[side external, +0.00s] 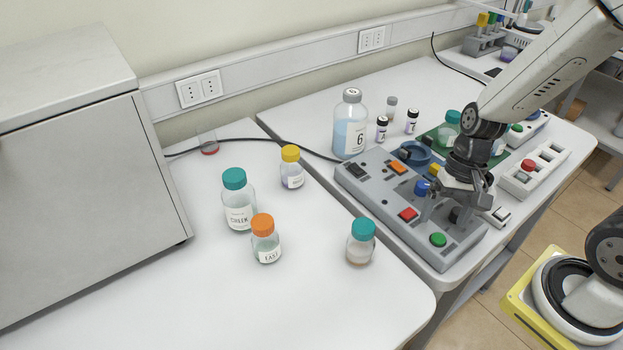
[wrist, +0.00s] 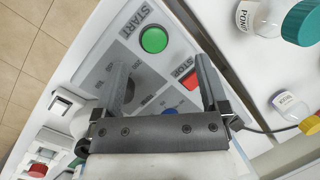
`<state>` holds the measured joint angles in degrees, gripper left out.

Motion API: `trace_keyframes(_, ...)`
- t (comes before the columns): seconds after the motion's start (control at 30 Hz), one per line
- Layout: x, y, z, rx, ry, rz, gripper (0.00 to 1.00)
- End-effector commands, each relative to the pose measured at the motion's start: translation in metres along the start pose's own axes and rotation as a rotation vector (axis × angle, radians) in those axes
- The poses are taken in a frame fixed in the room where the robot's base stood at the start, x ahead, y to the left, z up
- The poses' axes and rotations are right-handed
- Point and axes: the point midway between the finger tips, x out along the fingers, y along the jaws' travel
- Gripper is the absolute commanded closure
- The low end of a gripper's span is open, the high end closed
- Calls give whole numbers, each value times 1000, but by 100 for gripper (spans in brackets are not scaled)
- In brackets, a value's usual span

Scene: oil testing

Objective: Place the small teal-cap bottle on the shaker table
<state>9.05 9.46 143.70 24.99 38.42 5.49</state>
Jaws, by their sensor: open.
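A small bottle with a teal cap (side external: 361,242) stands upright on the white bench, left of the grey control panel (side external: 388,204). It also appears at the top right of the wrist view (wrist: 265,17), partly cut off, with a label reading POND. My gripper (side external: 441,212) is above the panel, right of the bottle. In the wrist view, my gripper (wrist: 162,75) is open and empty over the panel between the START and STOP markings. A green plate (side external: 430,138) lies behind the panel with a teal-cap bottle on it; I cannot tell whether this is the shaker table.
A larger teal-cap bottle (side external: 238,204), an orange-cap bottle (side external: 265,240) and a yellow-cap bottle (side external: 291,170) stand on the left bench. A tall bottle marked 6 (side external: 350,128) and small vials stand behind the panel. A large grey box (side external: 90,190) fills the left.

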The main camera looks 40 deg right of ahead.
Motion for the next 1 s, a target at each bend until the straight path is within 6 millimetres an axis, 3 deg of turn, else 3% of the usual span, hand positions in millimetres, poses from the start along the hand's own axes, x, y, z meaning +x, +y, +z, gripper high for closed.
trace_keyframes(0.2, -17, -7, -20, -374, 246, 113, 6)
trace_keyframes(0.4, -30, -20, -30, -593, 383, 161, 6)
trace_keyframes(1.0, -34, -23, -32, -649, 417, 172, 6)
